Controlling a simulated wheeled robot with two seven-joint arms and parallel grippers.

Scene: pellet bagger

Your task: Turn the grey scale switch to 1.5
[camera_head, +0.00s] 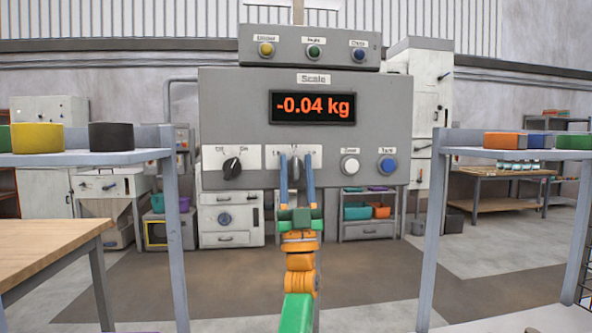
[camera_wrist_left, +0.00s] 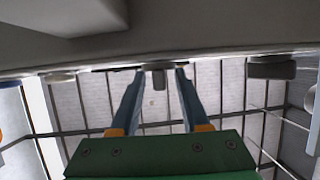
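The grey scale switch (camera_head: 295,170) is a knob on a white plate under the display. The small marks around it are too blurred to read surely, and its pointer direction is hard to tell. My left gripper (camera_head: 296,158) has its two blue fingers on either side of the knob, with narrow gaps showing, so it looks open around it. In the left wrist view the knob (camera_wrist_left: 157,76) shows between the fingertips (camera_wrist_left: 160,74); contact cannot be told. The display (camera_head: 312,107) reads -0.04 kg. My right gripper is in neither view.
A black knob (camera_head: 232,168) sits left of the switch. A white button (camera_head: 349,166) and a blue button (camera_head: 387,164) sit to its right. Shelves with coloured blocks stand at left (camera_head: 90,158) and right (camera_head: 500,139). The floor between them looks clear.

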